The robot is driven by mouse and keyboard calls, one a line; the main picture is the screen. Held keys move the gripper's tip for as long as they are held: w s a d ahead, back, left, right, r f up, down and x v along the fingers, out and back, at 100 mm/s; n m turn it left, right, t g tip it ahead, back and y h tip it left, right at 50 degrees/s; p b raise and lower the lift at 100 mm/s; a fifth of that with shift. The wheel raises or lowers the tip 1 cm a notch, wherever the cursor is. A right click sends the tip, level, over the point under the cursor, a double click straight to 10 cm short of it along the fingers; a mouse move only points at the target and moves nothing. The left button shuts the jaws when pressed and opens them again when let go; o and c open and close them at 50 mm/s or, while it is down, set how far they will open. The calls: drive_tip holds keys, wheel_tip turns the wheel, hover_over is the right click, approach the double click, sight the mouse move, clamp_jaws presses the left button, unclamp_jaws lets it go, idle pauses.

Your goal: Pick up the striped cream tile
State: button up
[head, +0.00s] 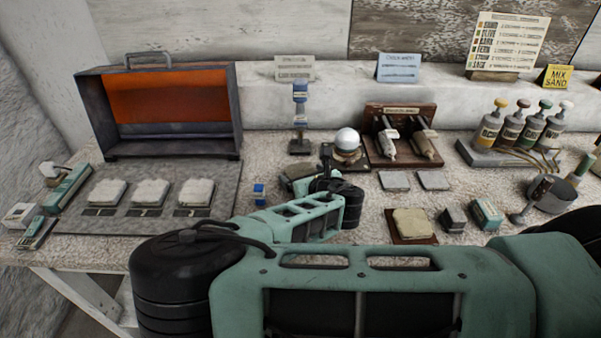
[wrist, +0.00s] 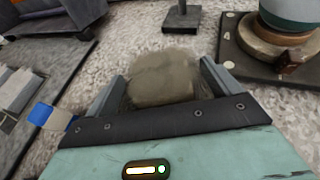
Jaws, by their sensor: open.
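No tile with clear stripes can be made out. A cream, rough-edged tile (head: 412,223) lies on a brown mat right of my arm in the head view. My gripper (wrist: 162,70) is open, with its two grey fingers apart. A beige-grey lump or tile (wrist: 163,80) shows between the fingers in the wrist view; its surface is blurred, and I cannot tell whether the fingers touch it. In the head view my gripper (head: 297,180) is low over the speckled bench, largely hidden by my arm.
A blue-and-white block (head: 259,192) is left of my gripper. A post stand (head: 300,140) and a white sphere on a round stand (head: 347,140) are behind it. Left lies a grey mat (head: 235,172) with three pale tiles. Two grey tiles (head: 394,181) (head: 433,180) lie right.

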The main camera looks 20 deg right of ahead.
drive_tip(key=shift+w+f, duration=0.15)
drive_tip(key=shift+w, duration=0.2)
drive_tip(key=shift+c, duration=0.3)
drive_tip(key=c, duration=1.2)
drive_tip(key=shift+c, duration=0.2)
